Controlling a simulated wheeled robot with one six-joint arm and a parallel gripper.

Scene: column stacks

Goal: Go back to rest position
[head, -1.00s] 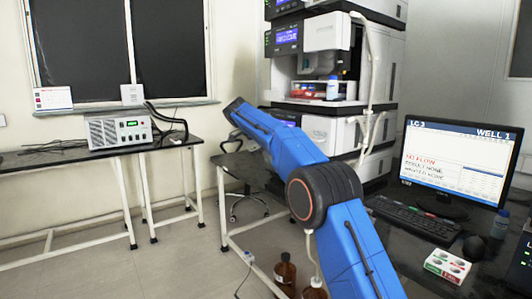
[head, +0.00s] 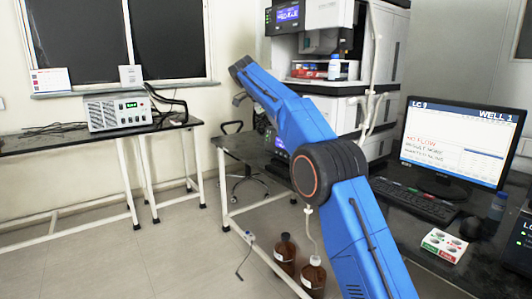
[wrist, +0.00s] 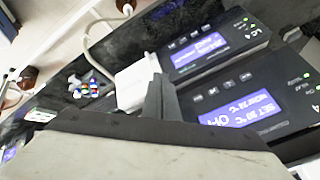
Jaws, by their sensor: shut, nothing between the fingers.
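My gripper (wrist: 163,88) shows in the wrist view as dark grey fingers closed together, with nothing between them. It is in front of a white block (wrist: 136,84) and two black instrument panels with lit blue displays, one at the upper right (wrist: 198,52) and one lower (wrist: 245,108). I cannot tell whether it touches anything. In the head view my blue arm reaches up and left across the middle, in front of the instrument stack (head: 385,65). The fingers cannot be made out there.
A grey box (head: 118,111) sits on the left bench (head: 70,146). The floor at left is clear.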

